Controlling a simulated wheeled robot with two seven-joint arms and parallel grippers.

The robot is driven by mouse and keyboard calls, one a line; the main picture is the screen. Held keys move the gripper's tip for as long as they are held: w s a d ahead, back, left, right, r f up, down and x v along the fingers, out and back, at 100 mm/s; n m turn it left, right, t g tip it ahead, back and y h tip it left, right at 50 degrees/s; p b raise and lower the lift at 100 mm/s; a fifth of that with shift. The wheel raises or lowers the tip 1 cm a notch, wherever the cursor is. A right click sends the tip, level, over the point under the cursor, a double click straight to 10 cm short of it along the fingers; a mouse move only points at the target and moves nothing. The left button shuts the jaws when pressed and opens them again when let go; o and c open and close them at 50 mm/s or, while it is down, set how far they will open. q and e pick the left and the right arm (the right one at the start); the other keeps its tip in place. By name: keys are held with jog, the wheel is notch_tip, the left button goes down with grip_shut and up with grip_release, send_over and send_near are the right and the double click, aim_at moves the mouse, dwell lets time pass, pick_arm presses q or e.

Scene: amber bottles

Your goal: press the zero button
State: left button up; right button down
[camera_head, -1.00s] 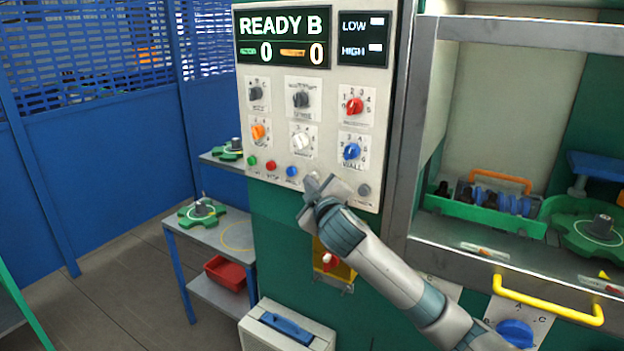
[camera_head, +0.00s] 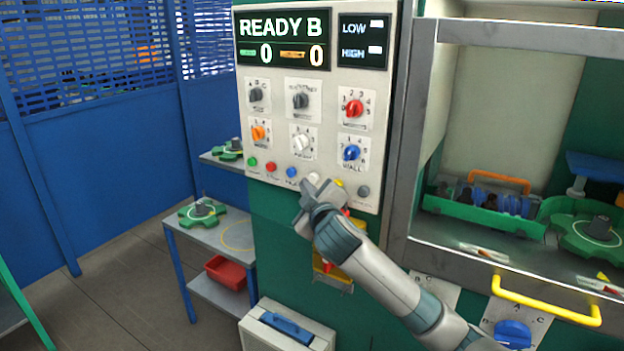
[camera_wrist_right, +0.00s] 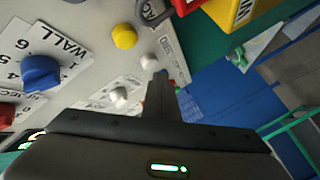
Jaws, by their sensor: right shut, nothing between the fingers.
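The control panel (camera_head: 325,130) carries a row of small round buttons along its lower edge. The row has green (camera_head: 252,161), red (camera_head: 271,167), blue (camera_head: 291,172), white (camera_head: 313,178), yellow (camera_head: 338,184) and grey (camera_head: 363,191) buttons. In the right wrist view the fingertips (camera_wrist_right: 160,76) are just beside the white button (camera_wrist_right: 149,61); contact cannot be told. My left gripper is out of view.
The display (camera_head: 283,38) reads READY B with two zeros. Knobs, including a blue one (camera_head: 351,152), stand out above the buttons. A metal-framed bay with a green tray (camera_head: 485,215) is at the right. A small table (camera_head: 215,236) stands at the left.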

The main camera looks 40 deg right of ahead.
jog(key=shift+a, duration=0.1)
jog(key=shift+s+a+p, duration=0.3)
jog(key=shift+a+p, duration=0.05)
jog(key=shift+a, duration=0.4)
jog(key=shift+s+a+p, duration=0.3)
jog(key=shift+s+a, duration=0.05)
jog(key=shift+a, duration=0.4)
jog(key=shift+s+a+p, duration=0.3)
jog(key=shift+a+p, duration=0.05)
jog(key=shift+a, duration=0.4)
